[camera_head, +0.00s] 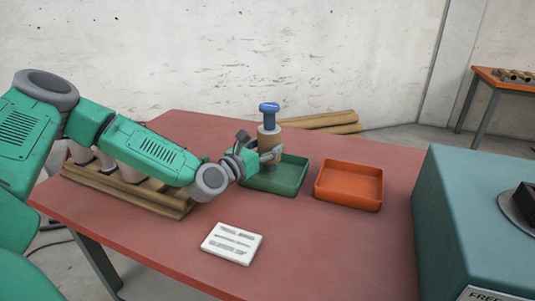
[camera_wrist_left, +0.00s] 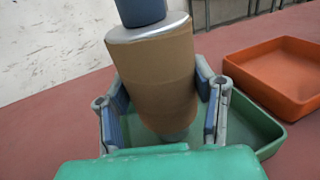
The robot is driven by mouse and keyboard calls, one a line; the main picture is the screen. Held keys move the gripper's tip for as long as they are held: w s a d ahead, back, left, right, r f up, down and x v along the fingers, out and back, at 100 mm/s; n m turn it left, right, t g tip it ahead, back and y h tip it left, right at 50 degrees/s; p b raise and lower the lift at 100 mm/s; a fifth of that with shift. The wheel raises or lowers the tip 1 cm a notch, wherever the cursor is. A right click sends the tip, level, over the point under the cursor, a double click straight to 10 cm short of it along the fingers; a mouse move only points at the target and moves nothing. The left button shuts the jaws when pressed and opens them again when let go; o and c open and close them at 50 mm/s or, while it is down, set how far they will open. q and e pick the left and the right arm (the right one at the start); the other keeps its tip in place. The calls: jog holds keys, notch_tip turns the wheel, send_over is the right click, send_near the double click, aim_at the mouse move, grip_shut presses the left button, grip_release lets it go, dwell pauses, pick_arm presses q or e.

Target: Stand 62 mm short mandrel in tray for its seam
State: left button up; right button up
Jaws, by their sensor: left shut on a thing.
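The mandrel (camera_head: 269,141) is a tan cylinder with a pale metal top edge and a blue knob (camera_head: 269,108) on top. It stands about upright at the green tray (camera_head: 290,184); whether its foot touches the tray floor cannot be told. My left gripper (camera_head: 268,154) is shut on the mandrel's body. In the left wrist view the mandrel (camera_wrist_left: 155,75) sits between the two fingers, with the green tray (camera_wrist_left: 252,125) behind and below it. The orange tray (camera_head: 349,185) is to the right and looks empty. My right gripper is out of view.
A wooden rack (camera_head: 125,188) with pale cylinders lies behind my left arm. A white card (camera_head: 232,243) lies on the red table (camera_head: 330,245) at the front. A teal machine (camera_head: 465,210) stands at the right. Tan tubes (camera_head: 325,121) lie beyond the table.

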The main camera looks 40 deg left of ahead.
pick_arm(q)
jog(key=shift+a+f, duration=0.25)
jog(key=shift+f, duration=0.3)
jog(key=shift+a+f, duration=0.25)
jog(key=shift+f, duration=0.25)
jog(key=shift+a, duration=0.35)
jog(key=o, duration=1.6)
jog(key=shift+s+a+f, duration=0.1)
jog(key=shift+a+f, duration=0.15)
jog(key=shift+a, duration=0.1)
jog(key=shift+d+r, duration=0.25)
jog(key=shift+d, duration=0.4)
jog(key=shift+s+d, duration=0.1)
jog(key=shift+d, duration=0.05)
jog(key=s, duration=0.3)
jog(key=s+a, duration=0.1)
jog(key=s, duration=0.6)
jog(key=shift+s+a+f+p, duration=0.1)
jog(key=shift+s+a+p, duration=0.1)
jog(key=shift+a+p, duration=0.2)
jog(key=shift+s+d, duration=0.35)
jog(key=shift+s, duration=0.2)
jog(key=shift+s+d, duration=0.1)
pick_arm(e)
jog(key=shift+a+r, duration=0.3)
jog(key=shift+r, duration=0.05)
pick_arm(q)
jog(key=shift+a, duration=0.2)
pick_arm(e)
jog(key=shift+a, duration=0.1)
